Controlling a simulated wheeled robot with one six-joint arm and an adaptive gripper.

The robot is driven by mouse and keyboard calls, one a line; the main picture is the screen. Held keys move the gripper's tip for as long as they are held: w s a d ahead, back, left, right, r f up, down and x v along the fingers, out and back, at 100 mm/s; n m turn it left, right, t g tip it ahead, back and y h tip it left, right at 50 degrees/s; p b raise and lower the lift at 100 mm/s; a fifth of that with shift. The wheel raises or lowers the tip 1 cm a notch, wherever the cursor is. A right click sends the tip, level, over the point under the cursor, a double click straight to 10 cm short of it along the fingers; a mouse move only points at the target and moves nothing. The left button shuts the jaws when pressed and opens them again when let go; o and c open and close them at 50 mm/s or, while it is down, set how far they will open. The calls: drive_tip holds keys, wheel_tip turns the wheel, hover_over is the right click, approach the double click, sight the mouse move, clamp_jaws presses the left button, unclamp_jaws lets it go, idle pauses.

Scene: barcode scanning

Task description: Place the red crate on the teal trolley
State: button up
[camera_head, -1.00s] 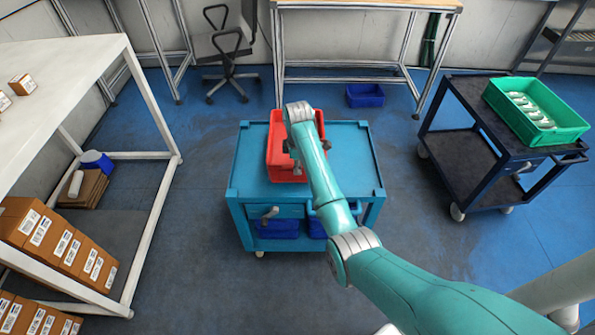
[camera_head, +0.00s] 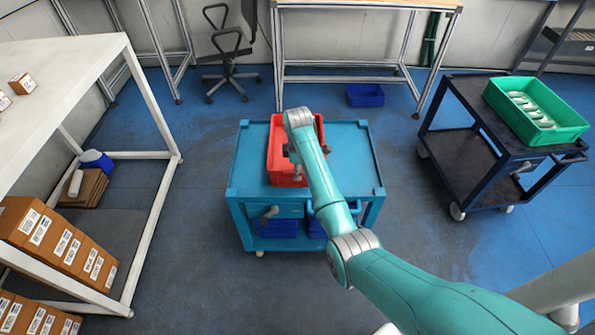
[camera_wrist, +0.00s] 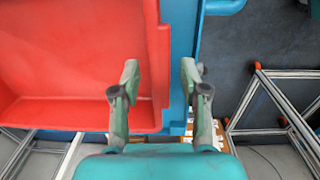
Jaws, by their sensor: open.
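The red crate (camera_head: 283,177) stands upright on the top of the teal trolley (camera_head: 347,160), toward its back and middle. It appears to rest on that top. My gripper (camera_head: 297,172) is at the crate's right side in the head view, partly hidden by my arm. In the wrist view my gripper (camera_wrist: 160,78) is open, with the crate's rim (camera_wrist: 158,50) running between its fingers. The left finger is over the crate's inside (camera_wrist: 60,60), the right one outside it over the trolley's top (camera_wrist: 181,40). The visible inside of the crate looks empty.
Blue bins (camera_head: 277,228) sit on the trolley's lower shelf. A dark trolley (camera_head: 470,150) with a green crate (camera_head: 560,135) stands at the right. A white table (camera_head: 75,80) with brown boxes (camera_head: 70,250) below is at the left. The trolley top right of my arm is clear.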

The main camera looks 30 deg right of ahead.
wheel_tip(320, 180, up, 11)
drive_tip(key=shift+s, duration=0.15)
drive_tip(key=shift+a, duration=0.15)
drive_tip(key=s+a+f+m+t, duration=0.15)
drive_tip(key=s+a+f, duration=0.3)
drive_tip(key=f, duration=0.45)
drive_tip(key=s+a+f+m+t, duration=0.1)
drive_tip(key=s+a+f+t, duration=0.15)
drive_tip(key=s+f, duration=0.4)
drive_tip(key=s+a+f+m+t+h, duration=0.1)
drive_tip(key=s+a+f+t, duration=0.15)
drive_tip(key=s, duration=0.45)
drive_tip(key=s+a+f+m+t, duration=0.1)
drive_tip(key=s+a+f+m, duration=0.1)
drive_tip(key=s+a+f, duration=0.35)
drive_tip(key=s+a+r+m+t, duration=0.1)
drive_tip(key=s+r+t, duration=0.1)
drive_tip(key=s+r, duration=0.45)
drive_tip(key=s+a+r+m+t, duration=0.1)
drive_tip(key=s+r+m, duration=0.15)
drive_tip(key=s, duration=0.75)
drive_tip(key=s+a+r+m+t, duration=0.1)
drive_tip(key=s+r+t, duration=0.1)
drive_tip(key=s+r, duration=0.4)
drive_tip(key=s+a+r+m+t+y, duration=0.1)
drive_tip(key=s+r, duration=0.5)
drive_tip(key=r, duration=0.7)
drive_tip(key=shift+t, duration=0.45)
